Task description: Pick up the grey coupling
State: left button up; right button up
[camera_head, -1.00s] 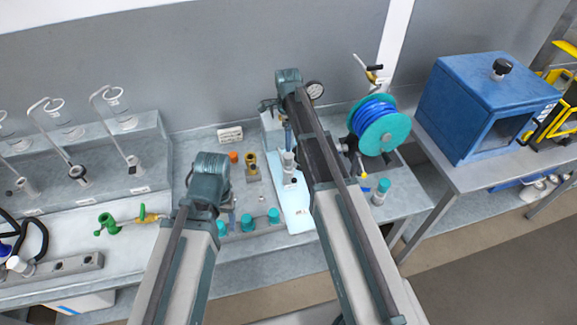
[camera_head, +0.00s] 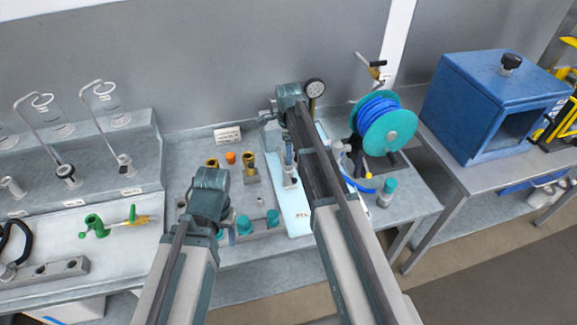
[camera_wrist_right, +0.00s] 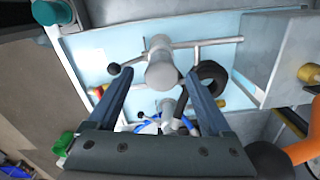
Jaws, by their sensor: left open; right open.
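A grey coupling (camera_wrist_right: 161,66), a short cylinder with thin rods beside it, shows in the right wrist view over a light blue mat (camera_wrist_right: 98,52). My right gripper (camera_wrist_right: 158,74) is open, its two fingers on either side of the coupling in the picture; I cannot tell if they touch it. In the head view the mat (camera_head: 299,218) is partly covered by my right arm, and a small pale piece (camera_head: 289,181) beside the arm may be the coupling. My left gripper (camera_head: 222,222) is open near the teal-capped pieces; its fingertips are mostly hidden.
A blue hose reel (camera_head: 382,128) stands right of my right arm, with a teal-topped bottle (camera_head: 387,190) in front. A pressure gauge (camera_head: 315,88) is behind. Brass and orange fittings (camera_head: 231,157) stand between the arms. A blue box (camera_head: 487,105) is on the right table.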

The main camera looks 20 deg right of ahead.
notch_tip(320, 180, down, 3)
jog(key=shift+w+f+b, duration=0.1)
jog(key=shift+f+b, duration=0.1)
jog(key=shift+b, duration=1.05)
jog(key=shift+r, duration=0.1)
grip_shut()
